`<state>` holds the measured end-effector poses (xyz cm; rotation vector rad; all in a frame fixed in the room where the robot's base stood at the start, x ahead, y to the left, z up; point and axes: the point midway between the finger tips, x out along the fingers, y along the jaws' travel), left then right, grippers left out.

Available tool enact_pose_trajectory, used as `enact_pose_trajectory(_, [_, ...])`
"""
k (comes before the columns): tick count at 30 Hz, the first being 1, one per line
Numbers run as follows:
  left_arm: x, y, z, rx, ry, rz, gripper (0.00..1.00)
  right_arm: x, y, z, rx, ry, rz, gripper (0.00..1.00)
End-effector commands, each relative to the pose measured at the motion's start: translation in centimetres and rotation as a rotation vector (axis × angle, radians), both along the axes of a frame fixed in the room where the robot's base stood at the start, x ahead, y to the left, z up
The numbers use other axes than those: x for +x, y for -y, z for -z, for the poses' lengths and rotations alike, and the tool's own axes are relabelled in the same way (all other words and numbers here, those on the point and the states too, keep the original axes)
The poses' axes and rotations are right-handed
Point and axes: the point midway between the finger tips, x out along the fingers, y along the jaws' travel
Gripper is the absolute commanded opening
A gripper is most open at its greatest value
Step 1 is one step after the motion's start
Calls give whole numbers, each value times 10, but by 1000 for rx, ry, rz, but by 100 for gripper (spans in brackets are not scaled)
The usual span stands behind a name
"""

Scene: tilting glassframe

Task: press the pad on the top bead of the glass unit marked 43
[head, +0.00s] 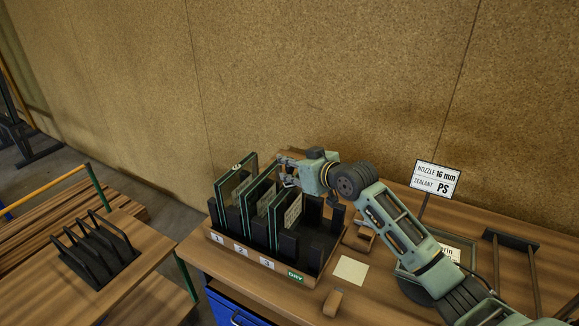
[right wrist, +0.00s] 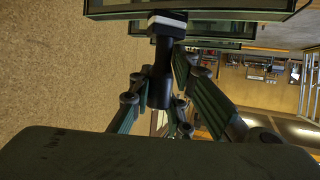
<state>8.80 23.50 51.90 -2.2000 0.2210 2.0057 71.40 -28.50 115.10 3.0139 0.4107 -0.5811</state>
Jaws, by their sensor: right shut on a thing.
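Three glass units with dark green edges stand upright in a black slotted rack (head: 320,250): a left one (head: 230,190), a middle one (head: 262,190) and a right one (head: 291,212). I cannot read a 43 on any of them. My right gripper (head: 287,178) is over the rack at the top of the units. In the right wrist view it is shut on a black-handled pad (right wrist: 160,85) with a white face (right wrist: 167,19). The white face lies against or just short of a glass unit's edge (right wrist: 215,7); I cannot tell which. My left gripper is out of view.
Slot labels 1, 2, 3 and a green DRY label (head: 295,276) line the rack's front. A sign (head: 435,180) reads nozzle 16 mm, sealant PS. A pale square (head: 351,270) and a wooden block (head: 332,303) lie in front. A cork-like wall (head: 330,80) stands behind.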

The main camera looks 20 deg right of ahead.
Motion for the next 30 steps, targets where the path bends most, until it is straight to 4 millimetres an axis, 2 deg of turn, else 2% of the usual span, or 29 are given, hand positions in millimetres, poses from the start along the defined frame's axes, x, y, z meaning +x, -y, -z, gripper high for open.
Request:
enact_pose_trajectory(4, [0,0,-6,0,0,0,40,-1,-1,-2,-1,-9,-1,0])
enact_pose_trajectory(24, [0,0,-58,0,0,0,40,0,0,-60,0,-3,-1,0])
enact_pose_trajectory(30, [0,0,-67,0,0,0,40,0,0,-70,0,-3,-1,0])
